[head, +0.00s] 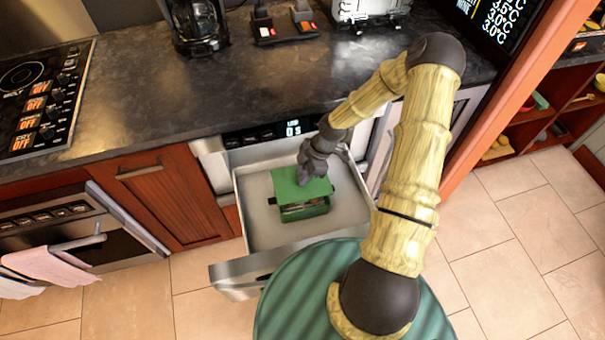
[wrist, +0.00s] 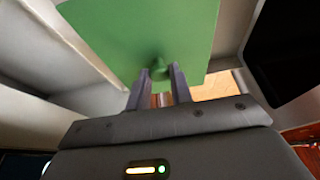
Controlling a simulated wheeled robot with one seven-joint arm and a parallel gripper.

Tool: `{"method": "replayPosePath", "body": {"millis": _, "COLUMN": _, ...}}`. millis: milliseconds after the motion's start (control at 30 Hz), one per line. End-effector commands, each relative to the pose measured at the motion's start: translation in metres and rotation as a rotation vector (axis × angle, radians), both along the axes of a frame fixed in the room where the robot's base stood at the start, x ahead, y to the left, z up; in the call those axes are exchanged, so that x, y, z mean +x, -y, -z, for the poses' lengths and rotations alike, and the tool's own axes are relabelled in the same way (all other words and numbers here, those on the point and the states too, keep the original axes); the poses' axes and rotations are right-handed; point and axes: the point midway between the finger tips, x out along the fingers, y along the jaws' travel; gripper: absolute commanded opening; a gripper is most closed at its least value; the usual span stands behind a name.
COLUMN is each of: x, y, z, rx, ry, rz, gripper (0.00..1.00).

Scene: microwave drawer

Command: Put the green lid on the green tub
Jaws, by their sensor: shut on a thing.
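The green lid (head: 291,183) is a flat green plate in the head view, over the tub. My gripper (head: 304,178) is shut on it; in the wrist view the two fingers (wrist: 159,78) close on a small green knob at the lid (wrist: 140,30). The green tub (head: 305,211) is in the open microwave drawer (head: 353,212), below and partly hidden by the lid. Its front wall and part of its inside show. The lid appears tilted or offset above the tub; I cannot tell whether they touch.
The drawer is pulled out below the dark counter (head: 150,95). Its floor is bare around the tub. A coffee maker (head: 196,25) and a toaster (head: 368,10) stand on the counter. An oven with a pink towel (head: 55,265) is at left.

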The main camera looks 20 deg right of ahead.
Motion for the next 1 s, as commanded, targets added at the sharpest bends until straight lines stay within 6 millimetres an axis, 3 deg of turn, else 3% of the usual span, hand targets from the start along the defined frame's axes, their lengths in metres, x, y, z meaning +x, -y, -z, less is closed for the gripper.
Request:
{"method": "replayPosePath", "body": {"millis": 267, "x": 0.000, "y": -0.001, "z": 0.006, "rx": 0.000, "ry": -0.001, "rz": 0.000, "gripper": 0.00}}
{"method": "replayPosePath", "body": {"millis": 1000, "x": 0.000, "y": -0.002, "z": 0.058, "rx": 0.000, "ry": -0.001, "rz": -0.001, "gripper": 0.00}}
